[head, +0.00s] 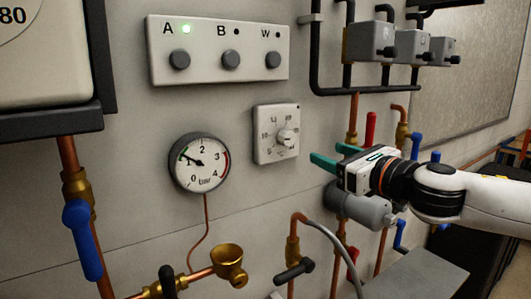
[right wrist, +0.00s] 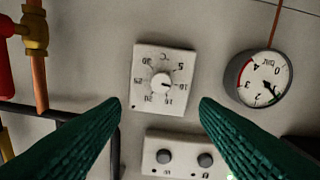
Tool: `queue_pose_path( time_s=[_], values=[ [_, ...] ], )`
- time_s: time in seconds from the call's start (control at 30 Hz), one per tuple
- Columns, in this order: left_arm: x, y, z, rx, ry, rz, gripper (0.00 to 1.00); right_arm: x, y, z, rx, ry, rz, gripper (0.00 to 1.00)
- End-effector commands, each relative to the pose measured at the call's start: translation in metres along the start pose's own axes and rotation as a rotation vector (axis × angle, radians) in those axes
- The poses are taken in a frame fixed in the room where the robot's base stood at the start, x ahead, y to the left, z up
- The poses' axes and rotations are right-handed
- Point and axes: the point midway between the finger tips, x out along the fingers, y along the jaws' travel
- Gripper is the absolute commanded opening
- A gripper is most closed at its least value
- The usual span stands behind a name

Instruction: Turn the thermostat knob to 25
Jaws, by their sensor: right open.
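The thermostat (head: 265,147) is a pale square plate on the wall with a printed number scale and a round pale knob (head: 287,137) in its middle. In the right wrist view the thermostat (right wrist: 139,95) appears upside down, with its knob (right wrist: 161,82) near the picture's middle. The knob's exact setting is too small to read surely. My right gripper (head: 331,155) is to the right of the thermostat, its teal fingers pointing towards the wall. It is open and empty; in the wrist view the fingers (right wrist: 160,104) stand wide apart, clear of the knob. My left gripper is out of view.
A panel (head: 213,75) with buttons A, B and W and a lit green lamp is above the thermostat. A pressure gauge (head: 200,164) is to its left. Pipes, a red handle (head: 370,128) and a grey cylinder (head: 358,208) are near my right gripper.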

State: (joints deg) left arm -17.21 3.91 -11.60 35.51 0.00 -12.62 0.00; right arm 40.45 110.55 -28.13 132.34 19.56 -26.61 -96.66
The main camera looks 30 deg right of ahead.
Motion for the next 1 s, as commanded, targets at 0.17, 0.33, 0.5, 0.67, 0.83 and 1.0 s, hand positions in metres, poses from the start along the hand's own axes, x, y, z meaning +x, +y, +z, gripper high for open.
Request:
queue_pose_path(
  time_s=[0.17, 0.33, 0.5, 0.67, 0.83, 1.0],
  values=[
    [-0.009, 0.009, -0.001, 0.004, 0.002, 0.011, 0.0, 0.008, 0.002, -0.001, -0.018, -0.009, 0.006, 0.56],
    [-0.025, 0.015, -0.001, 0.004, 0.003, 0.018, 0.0, 0.029, 0.002, -0.002, -0.01, -0.01, 0.005, 0.56],
    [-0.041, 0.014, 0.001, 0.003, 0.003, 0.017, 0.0, 0.05, 0.003, -0.004, -0.008, -0.005, 0.006, 0.56],
    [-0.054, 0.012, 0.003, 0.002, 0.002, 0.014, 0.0, 0.071, 0.003, -0.003, -0.007, -0.004, 0.008, 0.56],
    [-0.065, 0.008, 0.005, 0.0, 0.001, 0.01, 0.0, 0.094, 0.002, -0.002, -0.012, -0.005, 0.007, 0.56],
    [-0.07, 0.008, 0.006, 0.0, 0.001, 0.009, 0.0, 0.112, 0.003, 0.0, -0.014, -0.005, 0.009, 0.56]
  ],
)
